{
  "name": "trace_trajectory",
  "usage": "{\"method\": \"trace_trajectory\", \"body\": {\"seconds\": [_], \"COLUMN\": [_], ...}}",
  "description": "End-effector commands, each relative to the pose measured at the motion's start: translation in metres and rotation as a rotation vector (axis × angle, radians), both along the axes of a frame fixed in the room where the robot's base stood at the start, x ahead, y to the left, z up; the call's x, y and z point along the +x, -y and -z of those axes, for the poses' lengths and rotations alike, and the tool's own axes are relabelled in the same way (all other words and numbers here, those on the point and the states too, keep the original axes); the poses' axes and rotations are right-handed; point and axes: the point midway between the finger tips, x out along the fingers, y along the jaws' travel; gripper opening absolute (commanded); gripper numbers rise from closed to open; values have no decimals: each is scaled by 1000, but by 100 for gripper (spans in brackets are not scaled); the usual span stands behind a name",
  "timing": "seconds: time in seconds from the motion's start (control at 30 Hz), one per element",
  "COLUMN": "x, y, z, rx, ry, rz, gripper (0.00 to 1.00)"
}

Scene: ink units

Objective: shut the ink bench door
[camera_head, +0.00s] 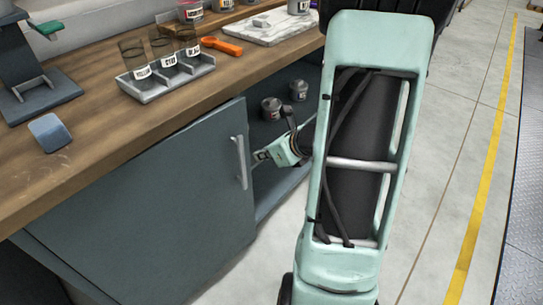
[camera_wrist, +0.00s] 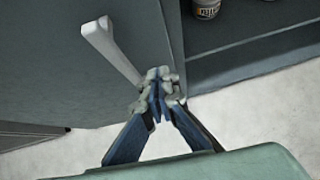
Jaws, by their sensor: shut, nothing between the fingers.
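The ink bench door (camera_head: 150,205) is a grey-blue panel that stands ajar, with the cabinet opening showing at its right. Its pale bar handle (camera_head: 239,163) is upright near the door's free edge. My gripper (camera_head: 259,157) is just right of the handle, at the door's edge in front of the opening. In the wrist view the handle (camera_wrist: 112,50) is left of my gripper (camera_wrist: 158,92), whose fingertips are together and empty. The fingertips overlap the door's edge there; I cannot tell whether they touch it.
On the wooden bench top (camera_head: 100,115) are a grey rack (camera_head: 165,80) with labelled glasses, an orange tool (camera_head: 222,46) and a blue block (camera_head: 50,133). My arm column fills the centre right. The floor (camera_head: 440,130) at right is clear.

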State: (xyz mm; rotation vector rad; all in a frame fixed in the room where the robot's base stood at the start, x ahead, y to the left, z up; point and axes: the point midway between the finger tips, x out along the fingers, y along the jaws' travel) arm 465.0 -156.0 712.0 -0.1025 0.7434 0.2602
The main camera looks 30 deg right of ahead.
Motion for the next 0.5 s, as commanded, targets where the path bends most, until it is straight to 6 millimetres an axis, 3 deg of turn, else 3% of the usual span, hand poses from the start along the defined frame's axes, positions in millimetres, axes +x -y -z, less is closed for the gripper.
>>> {"method": "trace_trajectory", "body": {"seconds": [0.03, 0.2, 0.5], "x": [7, 32, 44], "y": [-3, -9, -13], "z": [11, 5, 4], "rx": [2, 1, 0], "ry": [-1, 1, 1], "rz": [-2, -2, 0], "gripper": [0, 0, 0]}}
